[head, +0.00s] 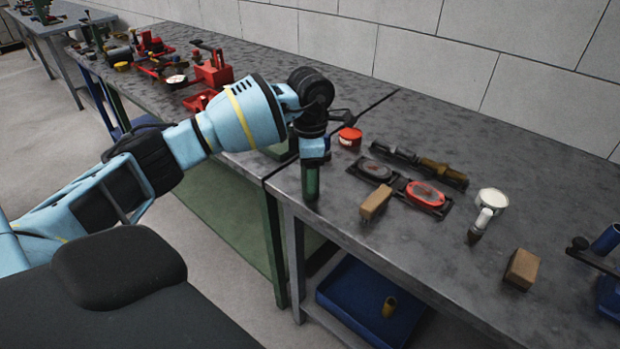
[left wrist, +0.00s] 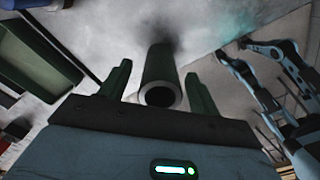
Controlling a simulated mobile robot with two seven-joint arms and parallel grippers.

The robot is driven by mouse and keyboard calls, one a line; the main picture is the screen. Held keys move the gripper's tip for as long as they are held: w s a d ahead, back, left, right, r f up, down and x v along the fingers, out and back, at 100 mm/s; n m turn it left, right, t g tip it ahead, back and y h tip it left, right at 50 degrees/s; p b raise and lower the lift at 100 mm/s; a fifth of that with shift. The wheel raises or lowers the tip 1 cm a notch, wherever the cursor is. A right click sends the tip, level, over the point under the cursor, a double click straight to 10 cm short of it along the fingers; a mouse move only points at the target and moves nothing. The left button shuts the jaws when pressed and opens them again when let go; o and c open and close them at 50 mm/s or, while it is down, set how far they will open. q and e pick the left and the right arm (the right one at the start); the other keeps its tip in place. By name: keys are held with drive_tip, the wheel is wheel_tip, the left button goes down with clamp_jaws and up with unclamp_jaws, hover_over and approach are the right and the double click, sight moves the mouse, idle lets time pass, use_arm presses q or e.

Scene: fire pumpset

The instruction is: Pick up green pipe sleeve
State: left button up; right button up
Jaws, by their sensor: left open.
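The green pipe sleeve (head: 311,182) stands upright on the grey table near its front left corner. My left gripper (head: 313,152) is directly above it, pointing down, with its fingers around the upper part. In the left wrist view, the round hollow end of the sleeve (left wrist: 160,75) lies between the two green fingers of my left gripper (left wrist: 158,88). The fingers are open, with a gap showing on each side of the sleeve.
A red round tin (head: 350,137), a wooden block (head: 376,203) and a black-framed red part (head: 425,194) lie nearby. A blue bin (head: 345,310) sits under the table.

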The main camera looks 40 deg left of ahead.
use_arm(q)
drive_tip(key=shift+c, duration=0.2)
drive_tip(key=c, duration=1.2)
clamp_jaws()
drive_tip(key=shift+r, duration=0.15)
drive_tip(key=shift+r, duration=0.25)
wheel_tip(320, 180, up, 3)
drive_tip(key=shift+w+f, duration=0.1)
drive_tip(key=shift+f, duration=0.1)
drive_tip(key=s+d+r, duration=0.1)
drive_tip(key=s+d, duration=0.9)
drive_tip(key=s, duration=0.2)
drive_tip(key=shift+s+d+r+b, duration=0.2)
drive_tip(key=shift+r+b, duration=0.1)
drive_tip(key=shift+b, duration=0.05)
